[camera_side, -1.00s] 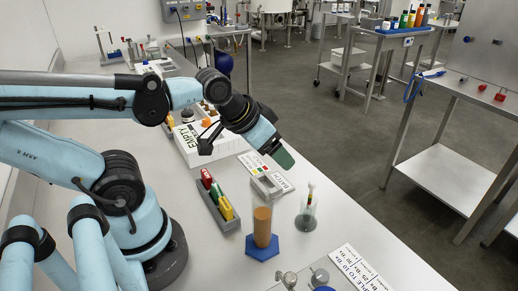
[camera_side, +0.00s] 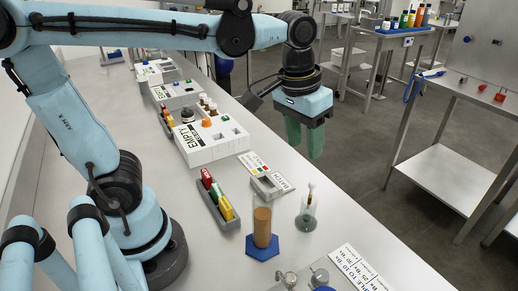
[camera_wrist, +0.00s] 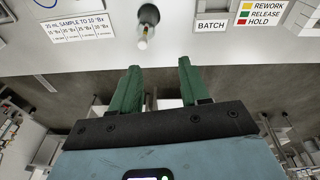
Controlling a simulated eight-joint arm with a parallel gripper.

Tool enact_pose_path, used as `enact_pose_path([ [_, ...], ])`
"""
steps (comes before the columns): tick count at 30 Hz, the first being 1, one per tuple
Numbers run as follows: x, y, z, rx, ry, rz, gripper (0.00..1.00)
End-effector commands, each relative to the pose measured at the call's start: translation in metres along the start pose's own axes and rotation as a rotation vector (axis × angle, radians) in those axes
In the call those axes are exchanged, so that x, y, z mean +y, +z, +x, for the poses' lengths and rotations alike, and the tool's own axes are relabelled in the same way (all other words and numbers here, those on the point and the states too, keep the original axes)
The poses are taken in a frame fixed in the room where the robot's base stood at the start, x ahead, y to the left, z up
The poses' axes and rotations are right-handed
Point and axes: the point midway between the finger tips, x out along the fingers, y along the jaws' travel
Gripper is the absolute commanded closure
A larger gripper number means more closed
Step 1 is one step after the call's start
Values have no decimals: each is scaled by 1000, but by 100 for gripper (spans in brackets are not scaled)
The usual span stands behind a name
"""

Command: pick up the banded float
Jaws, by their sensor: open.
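The banded float (camera_side: 310,195) is a thin upright stem with red, yellow and green marks, standing in a small clear vessel with a grey base (camera_side: 305,222) near the table's right edge. In the wrist view the float (camera_wrist: 144,38) shows as a pale stem in front of a dark round base, beyond my fingertips. My gripper (camera_side: 304,145) points down with two green fingers, apart and empty. It is higher than the float and behind it in the side view, apart from it. In the wrist view my gripper (camera_wrist: 158,68) shows nothing held between the fingers.
A cylinder of brown liquid (camera_side: 262,227) on a blue hexagonal base stands left of the float. A sample card (camera_side: 358,268) lies in front.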

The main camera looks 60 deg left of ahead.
Motion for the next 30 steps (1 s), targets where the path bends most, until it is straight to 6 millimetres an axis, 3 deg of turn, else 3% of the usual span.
enact_pose_path([
  [4, 18, -8, -7, -106, -30, -27, 55],
  [11, 26, -9, -5, -163, -53, -45, 55],
  [21, 23, -1, 40, -162, -52, -44, 55],
  [30, 23, 2, 60, -161, -52, -44, 55],
])
